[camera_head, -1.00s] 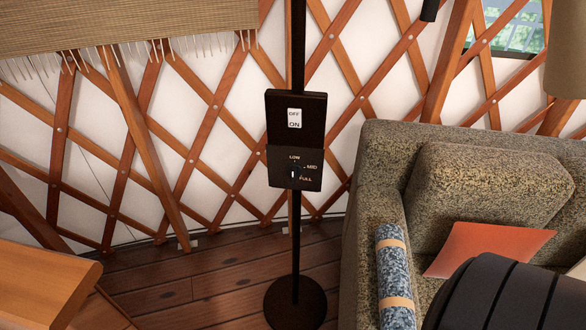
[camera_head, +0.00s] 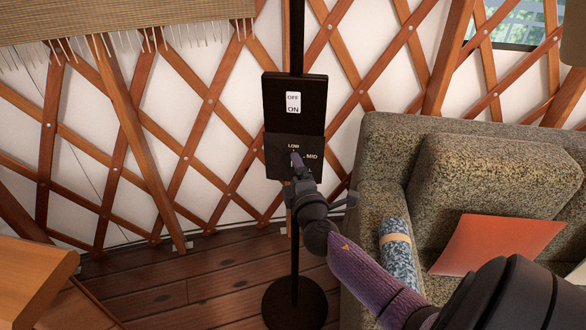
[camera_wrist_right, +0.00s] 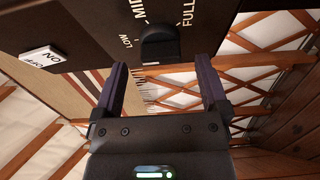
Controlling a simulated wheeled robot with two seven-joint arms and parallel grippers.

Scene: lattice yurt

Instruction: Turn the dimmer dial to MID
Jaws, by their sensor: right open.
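A black control box (camera_head: 280,118) hangs on a dark pole, with an OFF/ON rocker (camera_head: 293,103) above and a dimmer dial below, labelled LOW, MID and FULL. In the head view my right gripper (camera_head: 297,163) is in front of the dial and hides most of it and the FULL label. In the right wrist view the dark dial (camera_wrist_right: 160,45) lies just past and between the tips of my right gripper (camera_wrist_right: 161,64). The gripper is open, with a gap visible on both sides of the dial. I cannot tell where the dial points. My left gripper is not in view.
The pole stands on a round base (camera_head: 294,303) on the plank floor. A grey-brown sofa (camera_head: 395,150) with an orange cushion (camera_head: 497,243) and a blue patterned roll (camera_head: 397,250) is to the right. A wooden table (camera_head: 30,280) is at lower left. Lattice wall stands behind.

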